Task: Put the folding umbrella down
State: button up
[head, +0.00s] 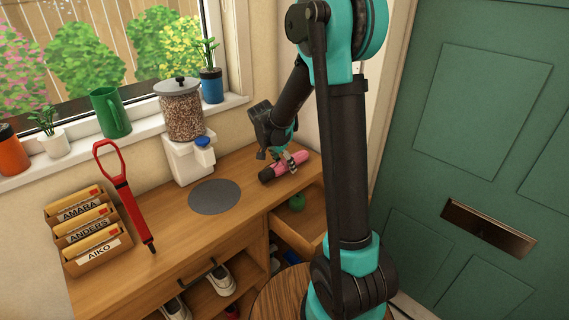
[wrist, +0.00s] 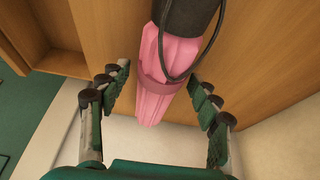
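The folding umbrella (head: 296,161), pink with a dark handle end, lies on the wooden bench top near its right end. In the wrist view the umbrella (wrist: 167,75) runs between my two fingers, with its dark part and a thin cord at the top of the picture. My gripper (head: 284,158) is low over the umbrella. In the wrist view my gripper (wrist: 160,78) is open, with a visible gap on each side of the pink cover. The umbrella appears to rest on the wood.
An open drawer (head: 299,222) with a green item lies just below and in front. A grey round mat (head: 214,196) is left of the umbrella. A green door (head: 480,140) is at right.

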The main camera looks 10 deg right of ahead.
jog(key=shift+r, duration=0.1)
jog(key=v, duration=1.1)
jog(key=shift+s+a+r, duration=0.15)
jog(key=shift+s+r, duration=0.05)
jog(key=shift+r, duration=0.15)
jog(key=s+d+f+n+y, duration=0.1)
jog(key=s+d+f+n, duration=0.1)
jog(key=s, duration=0.5)
jog(key=s+d+f+n+t+y, duration=0.1)
jog(key=s+d+f+n, duration=0.2)
jog(key=s+f+n, duration=0.2)
jog(key=s+d+f+n+y, duration=0.1)
jog(key=s+f+n, duration=0.3)
jog(key=s, duration=0.7)
jog(key=shift+s+d+f+t+y, duration=0.3)
jog(key=shift+d+f+t, duration=0.15)
jog(key=shift+d, duration=0.4)
jog(key=shift+w, duration=0.1)
jog(key=shift+c, duration=0.6)
